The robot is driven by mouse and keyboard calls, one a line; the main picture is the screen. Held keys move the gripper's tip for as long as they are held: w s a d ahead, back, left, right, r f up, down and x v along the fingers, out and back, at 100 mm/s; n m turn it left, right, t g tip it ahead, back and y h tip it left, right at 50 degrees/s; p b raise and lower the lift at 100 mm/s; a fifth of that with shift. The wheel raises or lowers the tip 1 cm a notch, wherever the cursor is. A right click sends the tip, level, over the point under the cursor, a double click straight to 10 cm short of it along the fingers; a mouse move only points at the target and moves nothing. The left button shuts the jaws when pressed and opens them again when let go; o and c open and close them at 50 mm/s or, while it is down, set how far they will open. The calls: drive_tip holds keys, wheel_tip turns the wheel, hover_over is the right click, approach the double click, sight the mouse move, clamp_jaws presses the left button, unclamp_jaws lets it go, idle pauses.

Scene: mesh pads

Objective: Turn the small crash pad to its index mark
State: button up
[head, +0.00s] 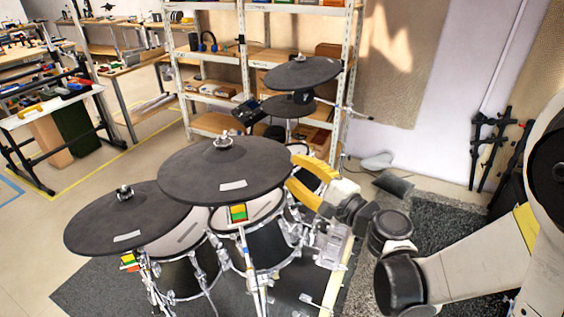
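Two dark round cymbal pads are in front: a smaller-looking one (95,222) at the left and a wider one (200,165) in the middle. Each has a wing nut on top and a white strip near its front edge. Coloured tags (238,212) sit on the stands below the strips. I cannot tell for sure which pad is the small crash. My gripper (291,172) has yellow fingers spread apart at the right rim of the middle pad. Its tips are at or very near that rim; contact cannot be made out.
Two more dark pads, an upper one (302,72) and a lower one (289,106), stand behind. Drums and chrome stands crowd the space below the front pads. Metal shelves (245,60) stand at the back. Open floor (60,222) lies at the left.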

drive_tip(key=v, duration=0.5)
drive_tip(key=shift+a, duration=0.1)
drive_tip(key=s+d+f+n+g+h, duration=0.4)
drive_tip(key=s+d+n+g+h, duration=0.2)
drive_tip(key=s+d+n+h, duration=0.6)
drive_tip(key=s+d+n, duration=0.1)
drive_tip(key=s+d, duration=0.2)
drive_tip(key=s, duration=0.1)
drive_tip(key=shift+s+d, duration=0.2)
drive_tip(key=shift+s, duration=0.1)
drive_tip(key=shift+a+f, duration=0.1)
idle(1.0)
